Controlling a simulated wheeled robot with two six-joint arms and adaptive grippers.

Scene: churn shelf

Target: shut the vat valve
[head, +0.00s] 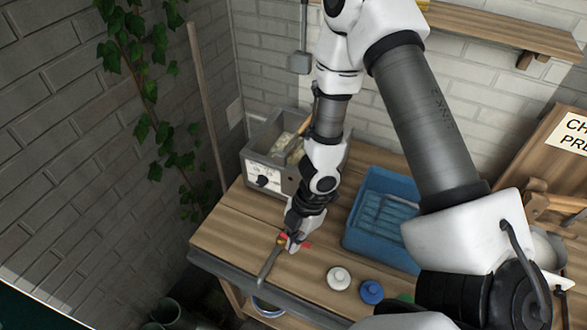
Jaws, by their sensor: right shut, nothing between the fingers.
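The valve (270,262) shows as a short grey pipe with a brass-coloured part at the front left edge of the wooden bench. Small red parts, perhaps its handle, show on both sides of my fingertips. My right gripper (292,246) points down at the valve, shut with nothing between its fingers. It overlaps the valve in the picture; I cannot tell whether it touches. It hides part of the valve, so the handle's position is unclear. A grey box (256,160) with a dial, perhaps the vat, stands behind, partly hidden by my arm. My left gripper is not in view.
A blue tray (355,236) stands right of the gripper. A white lidded item (338,278) and a blue one (371,291) sit near the front edge. A wooden press (555,195) stands at the right. Bare bench (225,232) lies left of the valve.

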